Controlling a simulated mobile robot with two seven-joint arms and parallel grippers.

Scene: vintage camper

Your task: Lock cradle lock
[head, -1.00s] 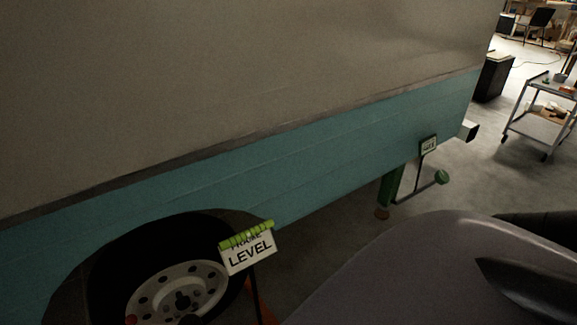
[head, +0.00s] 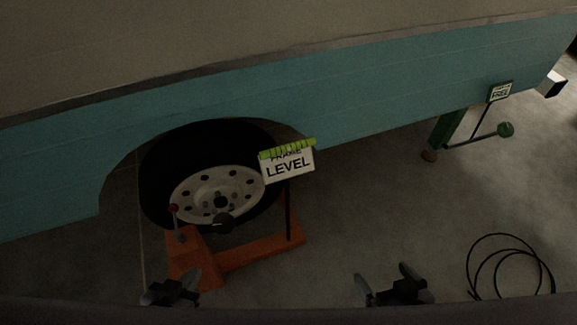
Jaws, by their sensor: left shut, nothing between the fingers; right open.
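An orange wheel cradle (head: 262,256) stands on the floor at the camper's wheel (head: 217,196). A short grey lever (head: 179,227) with a red knob (head: 173,208) rises upright from the cradle's left block (head: 184,250). A dark round knob (head: 222,224) shows in front of the wheel's lower rim. A white sign reading "FRAME LEVEL" (head: 288,164) stands on a dark post at the cradle's right end. My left gripper (head: 178,284) is shut and empty, low in the picture below the cradle's left block, apart from the lever. My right gripper (head: 386,279) is open and empty, right of the cradle.
The camper's teal side (head: 350,100) spans the view above the wheel. A green jack (head: 446,128) with a crank handle (head: 505,130) and small sign (head: 501,91) stands at the right. A black cable coil (head: 510,265) lies on the floor.

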